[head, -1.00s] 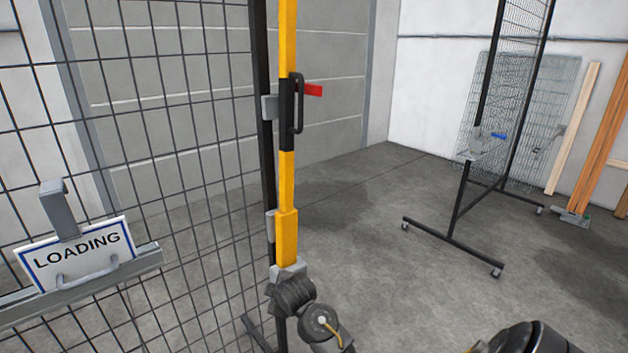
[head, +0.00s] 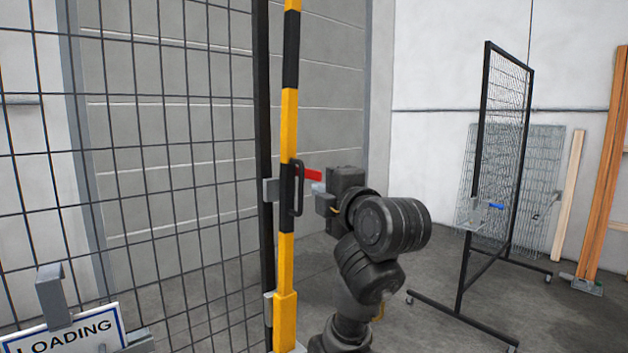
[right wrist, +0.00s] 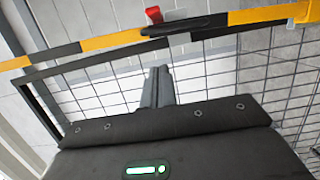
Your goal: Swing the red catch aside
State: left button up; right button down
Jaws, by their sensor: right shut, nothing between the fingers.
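My right gripper (head: 317,188) is shut and empty, just below and to the right of the catch's free end. In the right wrist view, the shut fingers (right wrist: 157,72) point towards the catch (right wrist: 153,14) and handle (right wrist: 185,27), with a gap visible in the picture. My left gripper is not in view.
A mesh fence (head: 160,180) stands left of the post. A LOADING sign (head: 68,334) hangs at lower left. A wheeled mesh stand (head: 468,250) and timber planks (head: 603,165) are at the right. Open floor lies between the post and stand.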

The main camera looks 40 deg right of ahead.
aim_at(315, 179)
jog(key=p+x, duration=0.4)
jog(key=x, duration=0.5)
jog(key=shift+w+d, duration=0.1)
jog(key=shift+w, duration=0.3)
jog(key=d, duration=0.2)
jog(key=shift+w+d, duration=0.1)
jog(key=shift+d, duration=1)
